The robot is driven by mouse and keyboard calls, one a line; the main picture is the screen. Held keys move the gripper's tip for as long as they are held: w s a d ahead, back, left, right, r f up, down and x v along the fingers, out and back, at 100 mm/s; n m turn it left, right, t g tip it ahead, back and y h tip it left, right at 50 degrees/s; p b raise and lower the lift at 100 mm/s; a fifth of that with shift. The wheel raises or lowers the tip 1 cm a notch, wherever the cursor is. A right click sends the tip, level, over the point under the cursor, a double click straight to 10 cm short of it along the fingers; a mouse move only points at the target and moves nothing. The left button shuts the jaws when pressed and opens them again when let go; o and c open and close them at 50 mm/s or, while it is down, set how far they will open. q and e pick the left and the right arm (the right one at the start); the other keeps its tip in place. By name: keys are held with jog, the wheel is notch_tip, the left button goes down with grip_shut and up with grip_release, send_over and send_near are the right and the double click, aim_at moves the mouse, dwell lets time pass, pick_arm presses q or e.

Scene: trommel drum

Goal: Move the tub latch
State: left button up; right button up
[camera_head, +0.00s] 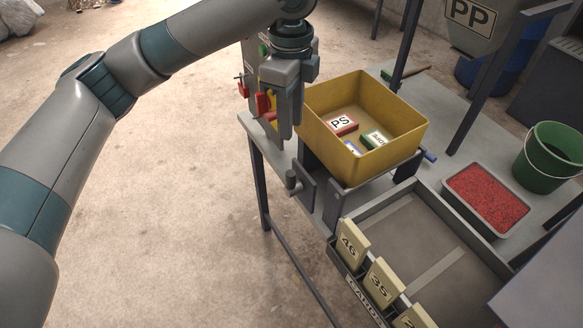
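A yellow tub (401,147) sits in a grey cradle on the worktable, upright, with red, green and blue labelled blocks inside. A short bar with a blue end (430,156) sticks out at the tub's right side; I cannot tell if it is the tub latch. A grey knob (291,178) is at the cradle's front left. My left gripper (284,132) points down just left of the tub, in front of a panel with red levers (242,87). Its fingers overlap in this view, so its opening and any contact are unclear. My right gripper is not in view.
A tray of red granules (487,198) and a green bucket (551,156) stand to the right. A grey bin with numbered cards (382,283) is at the front. A dark post rises behind the tub. The floor at left is clear.

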aim_at(291, 170)
pick_arm(q)
notch_tip(291, 170, down, 17)
jog(key=p, duration=0.4)
jog(key=shift+s+f, duration=0.1)
jog(key=shift+f, duration=0.05)
dwell(0.5)
grip_shut()
